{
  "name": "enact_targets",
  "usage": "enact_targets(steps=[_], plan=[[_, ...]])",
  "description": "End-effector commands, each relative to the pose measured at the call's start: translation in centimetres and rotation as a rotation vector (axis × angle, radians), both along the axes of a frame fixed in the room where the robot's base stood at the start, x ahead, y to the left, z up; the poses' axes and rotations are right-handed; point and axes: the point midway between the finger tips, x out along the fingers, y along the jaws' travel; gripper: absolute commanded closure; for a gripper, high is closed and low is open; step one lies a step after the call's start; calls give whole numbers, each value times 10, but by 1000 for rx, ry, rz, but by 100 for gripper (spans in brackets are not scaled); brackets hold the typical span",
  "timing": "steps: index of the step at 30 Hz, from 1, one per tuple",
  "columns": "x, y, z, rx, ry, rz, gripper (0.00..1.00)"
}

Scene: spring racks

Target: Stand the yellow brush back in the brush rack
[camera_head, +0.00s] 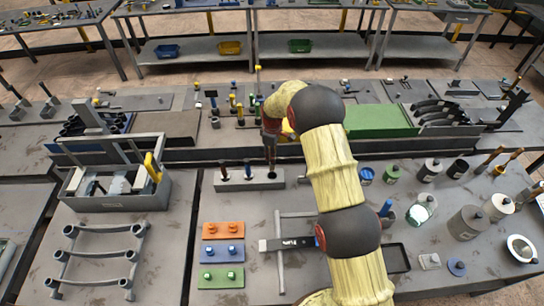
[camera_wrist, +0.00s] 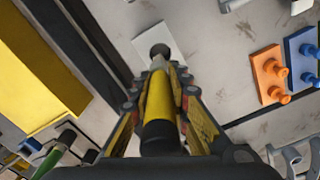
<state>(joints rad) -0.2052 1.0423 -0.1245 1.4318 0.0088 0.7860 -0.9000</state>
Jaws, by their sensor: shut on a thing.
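The brush rack (camera_head: 240,186) is a pale grey block on the near table, left of my arm in the head view. Two dark-handled brushes (camera_head: 236,171) stand in its left and middle places. My gripper (camera_head: 270,134) is over the rack's right end. In the wrist view my gripper (camera_wrist: 158,112) is shut on the yellow brush (camera_wrist: 158,98), around its yellow and black body. The brush's grey neck and dark round end point away from my wrist, over a pale block. I cannot tell whether the brush's end is in a hole.
Orange (camera_head: 223,230), blue (camera_head: 222,252) and green (camera_head: 220,276) peg plates lie below the rack. A grey T-shaped tool (camera_head: 280,250) lies right of them. A grey tool box (camera_head: 120,200) stands left. Canisters (camera_head: 470,222) crowd the right side.

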Motion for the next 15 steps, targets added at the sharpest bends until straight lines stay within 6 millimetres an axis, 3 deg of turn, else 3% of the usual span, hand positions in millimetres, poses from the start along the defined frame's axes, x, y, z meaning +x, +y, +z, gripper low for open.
enact_targets(steps=[6, 15], plan=[[0, 0, -2, 0, -1, -1, 100], [0, 0, -27, 0, 0, -1, 100]])
